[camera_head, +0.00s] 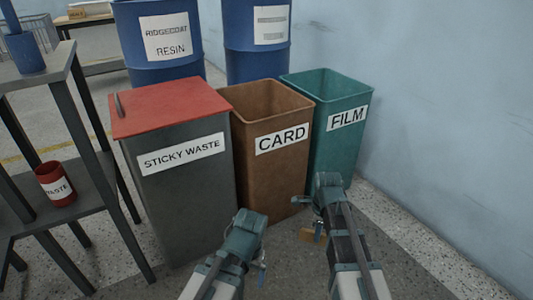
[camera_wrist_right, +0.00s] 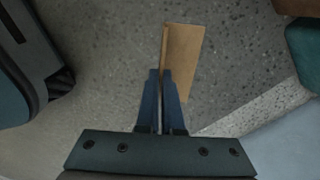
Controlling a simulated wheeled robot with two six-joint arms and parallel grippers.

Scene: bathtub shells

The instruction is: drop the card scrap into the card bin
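The card scrap (camera_wrist_right: 185,55) is a tan, folded-looking piece in the right wrist view. My right gripper (camera_wrist_right: 160,75) has its fingers close together, with the scrap's narrow upright edge between their tips. In the head view, part of the scrap (camera_head: 311,236) shows below my right gripper (camera_head: 321,222), low in front of the bins. The card bin (camera_head: 268,115) is brown, open-topped and labelled CARD, beyond the gripper. My left gripper (camera_head: 262,268) is low in front of the grey bin; its finger gap is not clear.
A grey STICKY WASTE bin (camera_head: 185,190) with a red lid stands left of the card bin. A teal FILM bin (camera_head: 340,150) stands right of it. Blue drums (camera_head: 165,65) are behind. A dark shelf stand (camera_head: 90,185) holds a red cup (camera_head: 55,185). A wall bounds the right.

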